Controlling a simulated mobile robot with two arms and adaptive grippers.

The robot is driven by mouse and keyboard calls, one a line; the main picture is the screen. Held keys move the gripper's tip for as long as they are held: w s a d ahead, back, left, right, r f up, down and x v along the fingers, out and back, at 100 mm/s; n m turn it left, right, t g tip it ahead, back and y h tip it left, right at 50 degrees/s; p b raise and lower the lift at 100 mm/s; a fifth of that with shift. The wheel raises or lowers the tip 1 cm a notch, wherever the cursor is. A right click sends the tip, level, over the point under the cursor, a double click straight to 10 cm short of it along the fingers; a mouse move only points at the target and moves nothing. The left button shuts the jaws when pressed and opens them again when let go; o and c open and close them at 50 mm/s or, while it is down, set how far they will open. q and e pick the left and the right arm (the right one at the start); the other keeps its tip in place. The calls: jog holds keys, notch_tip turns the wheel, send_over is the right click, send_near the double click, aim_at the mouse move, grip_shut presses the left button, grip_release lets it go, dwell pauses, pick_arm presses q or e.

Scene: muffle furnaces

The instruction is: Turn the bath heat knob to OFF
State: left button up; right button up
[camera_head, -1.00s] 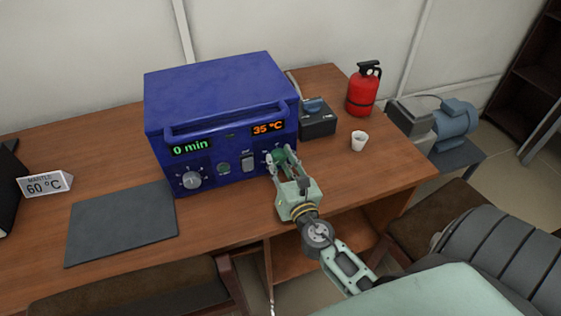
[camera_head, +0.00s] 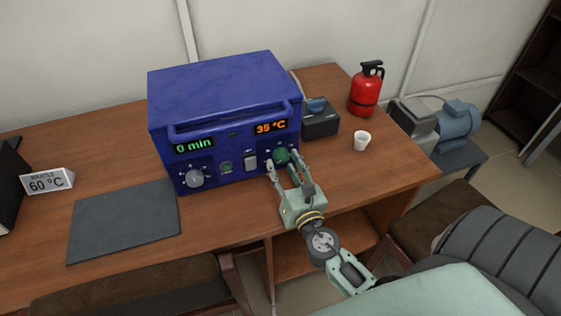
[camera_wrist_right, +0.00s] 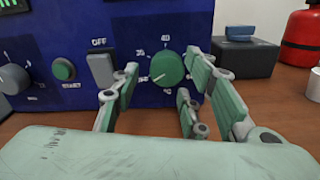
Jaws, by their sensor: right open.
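The blue bath unit (camera_head: 220,95) stands on the desk with a green "0 min" display and an orange "35 °C" display. The green heat knob (camera_head: 282,156) is at the right of its front, below the orange display. In the right wrist view the knob (camera_wrist_right: 167,69) has a dial scale around it, and its pale mark points to the lower left. My right gripper (camera_head: 292,175) is open in front of the knob. In the right wrist view its fingers (camera_wrist_right: 165,90) stand apart, with the knob between and beyond them, not gripped. My left gripper is not in view.
A grey switch marked OFF (camera_wrist_right: 101,70), a green START button (camera_wrist_right: 64,69) and a grey knob (camera_head: 194,179) are left of the green knob. A black box (camera_head: 320,121), white cup (camera_head: 361,141) and red extinguisher (camera_head: 366,90) stand to the right. A grey mat (camera_head: 123,222) lies left.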

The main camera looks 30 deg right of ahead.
jog(key=v, duration=0.9)
jog(key=shift+s+a+r, duration=0.1)
jog(key=shift+s+a, duration=0.05)
jog(key=shift+s, duration=0.2)
